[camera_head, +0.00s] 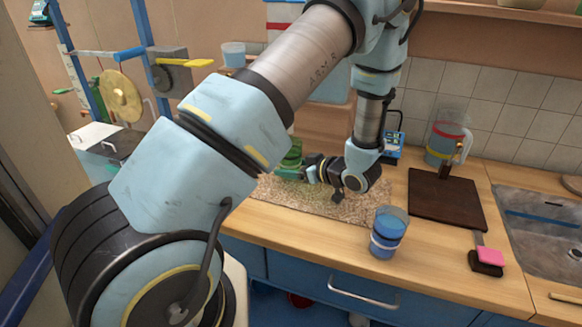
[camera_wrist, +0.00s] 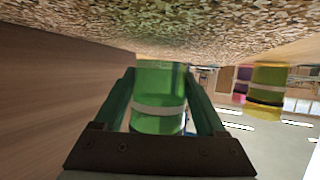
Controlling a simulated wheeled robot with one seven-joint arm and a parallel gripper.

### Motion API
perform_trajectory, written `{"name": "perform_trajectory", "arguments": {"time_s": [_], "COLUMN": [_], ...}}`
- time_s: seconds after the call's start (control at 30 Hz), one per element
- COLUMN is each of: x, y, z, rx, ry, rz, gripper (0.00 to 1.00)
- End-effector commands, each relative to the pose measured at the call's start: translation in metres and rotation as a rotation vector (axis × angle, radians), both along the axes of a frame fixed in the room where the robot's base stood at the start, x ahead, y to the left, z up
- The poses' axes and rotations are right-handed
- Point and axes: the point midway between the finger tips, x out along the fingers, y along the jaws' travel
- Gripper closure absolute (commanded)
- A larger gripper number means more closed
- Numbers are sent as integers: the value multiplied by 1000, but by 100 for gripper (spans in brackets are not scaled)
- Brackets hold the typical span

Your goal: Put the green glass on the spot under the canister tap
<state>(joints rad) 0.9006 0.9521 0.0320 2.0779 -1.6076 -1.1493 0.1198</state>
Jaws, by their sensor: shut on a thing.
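The green glass (camera_wrist: 158,100) has a pale band and sits between the two green fingers of my gripper (camera_wrist: 160,105) in the wrist view. In the head view the glass (camera_head: 293,151) and my gripper (camera_head: 290,172) are at the back left of the speckled cork mat (camera_head: 312,203), partly hidden by my arm. The gripper is shut on the glass. The wrist picture is upside down, with the mat (camera_wrist: 190,25) along its top, close to the glass. I cannot tell whether they touch. The canister tap and its spot cannot be made out.
A blue glass (camera_head: 387,232) stands near the counter's front edge. A dark board (camera_head: 446,196), a red-banded jug (camera_head: 442,148), a pink sponge (camera_head: 489,257) and the sink (camera_head: 545,235) lie to the right. A yellow glass (camera_wrist: 267,85) shows beside the green one.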

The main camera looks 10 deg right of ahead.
Motion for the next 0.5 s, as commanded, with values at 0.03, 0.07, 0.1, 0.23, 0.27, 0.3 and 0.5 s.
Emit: {"name": "perform_trajectory", "arguments": {"time_s": [0.03, 0.07, 0.1, 0.23, 0.27, 0.3, 0.5], "x": [0, 0, 0, 0, 0, 0, 0], "y": [0, 0, 0, 0, 0, 0, 0], "z": [-2, -3, -4, -8, -9, -10, -12], "rx": [1, 1, 1, 1, 1, 1, 0], "ry": [-1, -1, -1, -1, -1, -1, 1], "rz": [0, 0, 0, 0, 0, 0, 0], "gripper": [100, 100, 100, 100, 100, 100, 22]}}
